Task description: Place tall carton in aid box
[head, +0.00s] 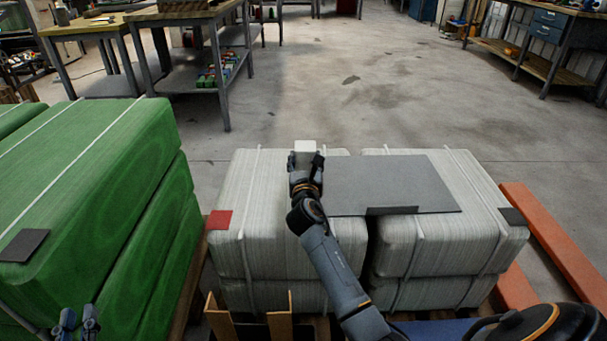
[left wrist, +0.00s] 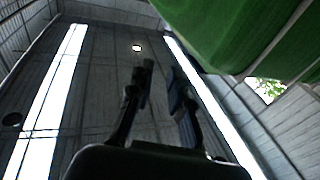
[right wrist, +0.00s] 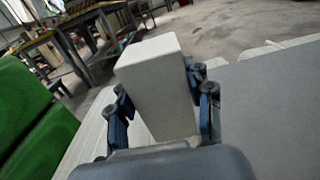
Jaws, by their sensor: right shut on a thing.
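The tall carton (head: 305,146) is a plain off-white block. My right gripper (head: 306,161) is shut on it, above the left pale wrapped bale. In the right wrist view the carton (right wrist: 160,85) stands between the two fingers, slightly tilted in the picture. My left gripper (head: 77,320) is at the lower left, by the green stack. Its fingers (left wrist: 160,85) are apart with nothing between them in the left wrist view. Tan upright panels (head: 279,318) at the front bottom edge may belong to the aid box; I cannot tell, as its lower part is cut off.
A grey flat sheet (head: 395,184) lies across the pale bales (head: 258,245). A red square (head: 219,220) lies at their left edge. Green bales (head: 95,165) stand left. An orange beam (head: 560,240) lies right. Workbenches (head: 190,50) stand behind; the floor between is clear.

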